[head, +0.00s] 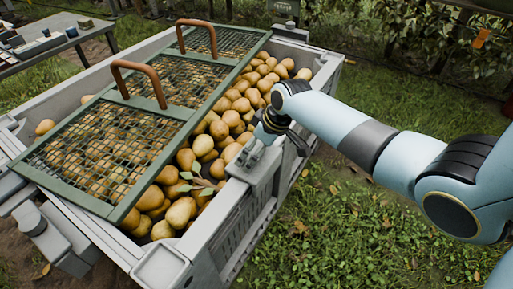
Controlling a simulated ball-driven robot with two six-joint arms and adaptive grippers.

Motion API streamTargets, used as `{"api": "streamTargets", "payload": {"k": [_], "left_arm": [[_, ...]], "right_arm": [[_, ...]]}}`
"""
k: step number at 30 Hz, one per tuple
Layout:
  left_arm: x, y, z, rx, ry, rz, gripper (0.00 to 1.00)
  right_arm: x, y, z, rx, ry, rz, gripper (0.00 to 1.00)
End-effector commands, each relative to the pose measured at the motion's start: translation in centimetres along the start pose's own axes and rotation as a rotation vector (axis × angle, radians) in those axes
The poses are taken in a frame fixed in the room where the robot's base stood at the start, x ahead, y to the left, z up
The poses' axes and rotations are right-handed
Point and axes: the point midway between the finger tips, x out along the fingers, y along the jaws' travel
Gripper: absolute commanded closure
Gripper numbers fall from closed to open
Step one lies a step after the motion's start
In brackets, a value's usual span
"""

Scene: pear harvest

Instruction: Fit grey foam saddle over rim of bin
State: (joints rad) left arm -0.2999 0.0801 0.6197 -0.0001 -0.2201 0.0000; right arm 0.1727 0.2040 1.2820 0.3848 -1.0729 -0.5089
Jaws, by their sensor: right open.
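The large grey bin (237,208) fills the middle of the view and is full of yellow-brown pears. A grey block that looks like the foam saddle (264,171) sits at the bin's right rim, a little forward of the middle. Its top is level with the rim and its outer side hangs down outside; whether it is fully seated cannot be told. My right gripper (250,155) is open at the saddle's inner upper side, fingers pointing down and left; contact is unclear. My left gripper is out of view.
A green-framed mesh cover (150,118) with two brown handles (140,82) lies across the bin's left part. Green leaves (196,181) lie on the pears near the gripper. A table (45,44) with small items stands at the far left. Grass lies to the right.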

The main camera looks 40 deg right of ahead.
Motion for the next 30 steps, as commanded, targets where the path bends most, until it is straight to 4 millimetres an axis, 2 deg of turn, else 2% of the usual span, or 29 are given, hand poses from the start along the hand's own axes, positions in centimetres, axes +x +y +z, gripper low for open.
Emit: {"api": "streamTargets", "payload": {"k": [5, 8, 21, 24, 30], "left_arm": [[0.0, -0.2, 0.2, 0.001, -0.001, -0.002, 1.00], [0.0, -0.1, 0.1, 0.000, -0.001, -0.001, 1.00], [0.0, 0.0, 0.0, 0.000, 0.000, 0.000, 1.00], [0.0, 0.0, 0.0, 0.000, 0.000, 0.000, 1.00], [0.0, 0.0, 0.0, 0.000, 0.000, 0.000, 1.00]], "right_arm": [[-0.3, 0.1, 0.0, 0.000, 0.000, 0.001, 0.00], [-1.4, 0.1, 0.0, -0.001, 0.001, 0.002, 0.00], [-10.3, 0.1, 0.0, -0.002, 0.001, 0.002, 0.00], [-11.4, 0.1, 0.0, -0.001, 0.000, 0.002, 0.00], [-12.0, 0.0, 0.0, 0.000, 0.000, 0.000, 0.00]]}}
